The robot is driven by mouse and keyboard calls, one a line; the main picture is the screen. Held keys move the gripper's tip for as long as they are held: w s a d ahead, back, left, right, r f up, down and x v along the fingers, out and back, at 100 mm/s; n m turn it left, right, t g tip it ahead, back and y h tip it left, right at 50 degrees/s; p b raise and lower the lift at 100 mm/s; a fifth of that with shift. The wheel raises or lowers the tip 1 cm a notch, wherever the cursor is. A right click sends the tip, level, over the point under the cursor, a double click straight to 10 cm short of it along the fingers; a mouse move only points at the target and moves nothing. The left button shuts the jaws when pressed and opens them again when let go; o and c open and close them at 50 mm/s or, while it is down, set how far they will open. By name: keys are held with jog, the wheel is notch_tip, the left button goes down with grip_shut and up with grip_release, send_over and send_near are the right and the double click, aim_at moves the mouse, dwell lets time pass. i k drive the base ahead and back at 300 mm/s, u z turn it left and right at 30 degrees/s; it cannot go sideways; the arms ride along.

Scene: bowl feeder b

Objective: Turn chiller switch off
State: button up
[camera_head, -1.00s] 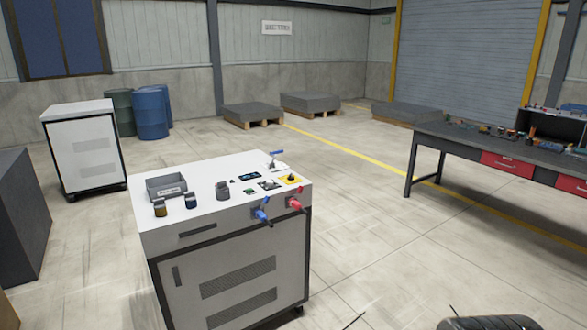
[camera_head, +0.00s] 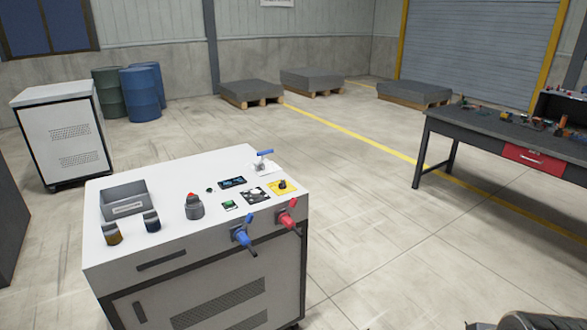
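A white cabinet (camera_head: 150,262) with a control panel on its top stands close in front of me. On the top are a yellow plate with a dark rotary knob (camera_head: 283,187), a dial or knob on a plate (camera_head: 254,195), a small green part (camera_head: 231,205), a dark display (camera_head: 232,183) and a red-topped grey button housing (camera_head: 194,207). A blue-handled lever (camera_head: 263,160) stands at the back edge. A blue handle (camera_head: 244,237) and a red handle (camera_head: 288,217) stick out of the front. I cannot read which is the chiller switch. My gripper does not show.
A grey bin (camera_head: 124,203) and two small jars (camera_head: 112,234) (camera_head: 151,221) sit on the cabinet's left. A second white cabinet (camera_head: 65,138), drums (camera_head: 142,95), slabs on pallets (camera_head: 250,91) and a workbench (camera_head: 500,132) stand farther off. Open floor lies between the cabinet and workbench.

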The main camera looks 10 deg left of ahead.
aim_at(281, 185)
jog(key=u, duration=0.05)
jog(key=i, duration=0.95)
jog(key=u, duration=0.65)
jog(key=i, duration=0.6)
jog(key=u, duration=1)
jog(key=i, duration=0.65)
jog(key=u, duration=0.4)
